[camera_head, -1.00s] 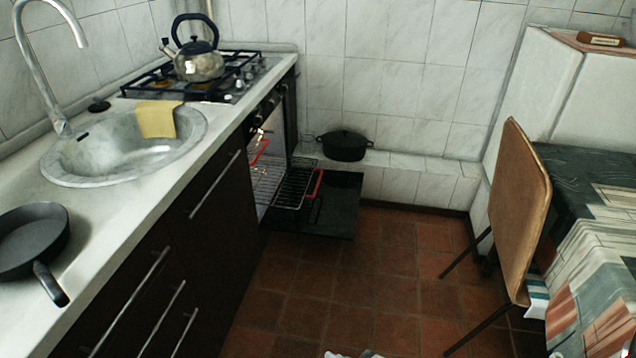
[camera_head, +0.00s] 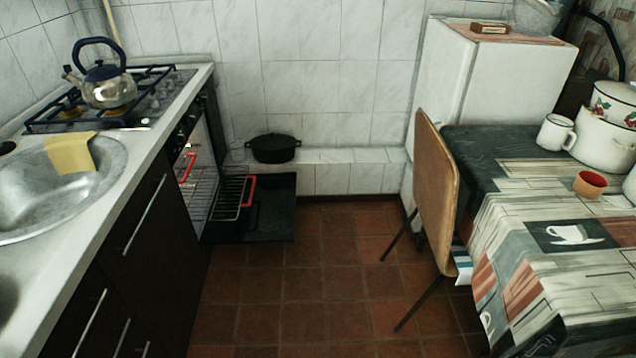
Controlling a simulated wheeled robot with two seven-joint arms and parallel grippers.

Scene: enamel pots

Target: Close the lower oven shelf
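The oven is under the gas hob at the left, with its dark door (camera_head: 268,222) folded down flat and open. The lower oven shelf (camera_head: 230,198) is a wire rack with a red front handle (camera_head: 249,190). It sticks out of the oven over the open door. A second red handle (camera_head: 188,166) shows higher up at the oven opening, on what appears to be an upper shelf that does not stick out as far. Neither of my grippers shows in the head view.
A folding chair (camera_head: 435,190) and a table with a patterned cloth (camera_head: 570,238) stand at the right. The counter with the sink (camera_head: 50,185) runs along the left. The tiled floor (camera_head: 320,270) between them is clear. A black pot (camera_head: 273,148) sits on the tiled ledge behind.

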